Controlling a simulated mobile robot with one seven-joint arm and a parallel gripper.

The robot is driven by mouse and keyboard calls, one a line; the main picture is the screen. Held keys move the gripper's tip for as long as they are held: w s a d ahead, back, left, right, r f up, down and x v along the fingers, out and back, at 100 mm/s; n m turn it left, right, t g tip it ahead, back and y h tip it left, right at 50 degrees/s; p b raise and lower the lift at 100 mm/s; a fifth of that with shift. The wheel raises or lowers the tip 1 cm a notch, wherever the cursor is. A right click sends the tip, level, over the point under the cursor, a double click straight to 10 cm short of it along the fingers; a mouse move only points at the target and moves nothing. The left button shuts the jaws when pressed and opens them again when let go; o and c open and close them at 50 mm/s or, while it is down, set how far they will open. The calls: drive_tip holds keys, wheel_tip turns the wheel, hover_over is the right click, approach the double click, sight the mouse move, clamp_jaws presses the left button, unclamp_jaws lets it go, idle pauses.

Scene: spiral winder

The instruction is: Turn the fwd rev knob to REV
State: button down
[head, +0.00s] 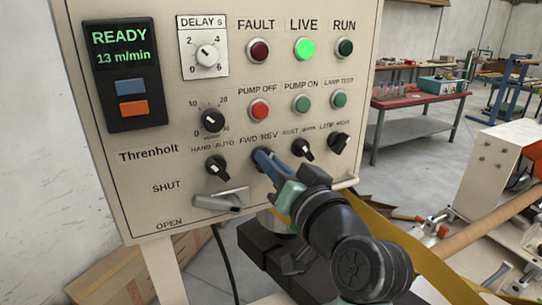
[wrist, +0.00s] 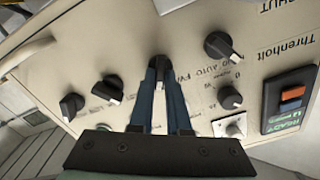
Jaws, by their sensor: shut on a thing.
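The FWD REV knob (wrist: 158,62) is a small dark knob on the beige control panel (head: 150,120). In the head view it sits under the FWD REV label, between the HAND AUTO knob (head: 216,165) and another selector knob (head: 303,149). My gripper (head: 262,158) covers most of it there. In the wrist view, which shows the panel upside down, my gripper's two blue fingers (wrist: 161,75) are closed on the knob from either side.
The LOW HIGH knob (head: 339,144) is further right. A grey lever handle (head: 221,199) between SHUT and OPEN sticks out below left of my gripper. The PUMP OFF button (head: 258,107) is just above. The LIVE lamp (head: 304,49) glows green and the display (head: 120,51) reads READY.

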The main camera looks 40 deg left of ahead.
drive_tip(key=shift+m, duration=0.6)
drive_tip(key=c, duration=0.9)
unclamp_jaws()
drive_tip(key=shift+d, duration=0.1)
drive_tip(key=b+v, duration=0.4)
drive_tip(key=v, duration=0.9)
